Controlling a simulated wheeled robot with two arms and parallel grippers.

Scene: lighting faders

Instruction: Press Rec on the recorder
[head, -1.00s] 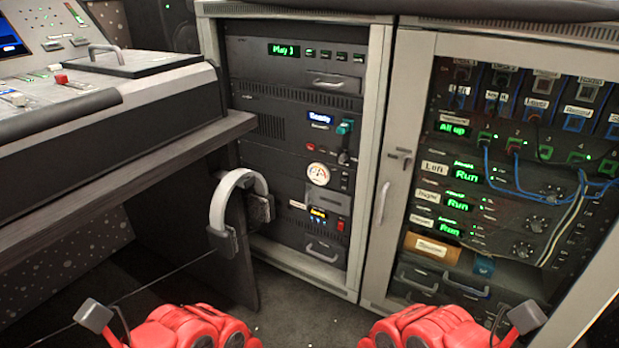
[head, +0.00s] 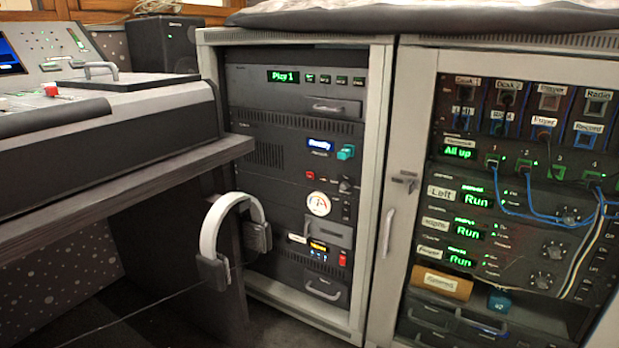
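The left rack holds several dark units. The middle one has a blue display that seems to read "Ready" (head: 319,144), a small red button (head: 310,170) below it and a teal part (head: 346,152) beside it. The top unit has a green "Play 1" display (head: 283,76) with a row of small lit buttons to its right. A lower unit has an amber display (head: 319,246) and a red switch (head: 343,258). The small labels are too blurred to show which unit is the recorder or which button is Rec. Neither gripper is in view.
Headphones (head: 212,235) hang by the edge of the desk (head: 120,182), left of the rack. The right rack, with a pale frame and handle (head: 388,233), holds patch cables (head: 540,217) and "Run" displays. Dark floor shows below.

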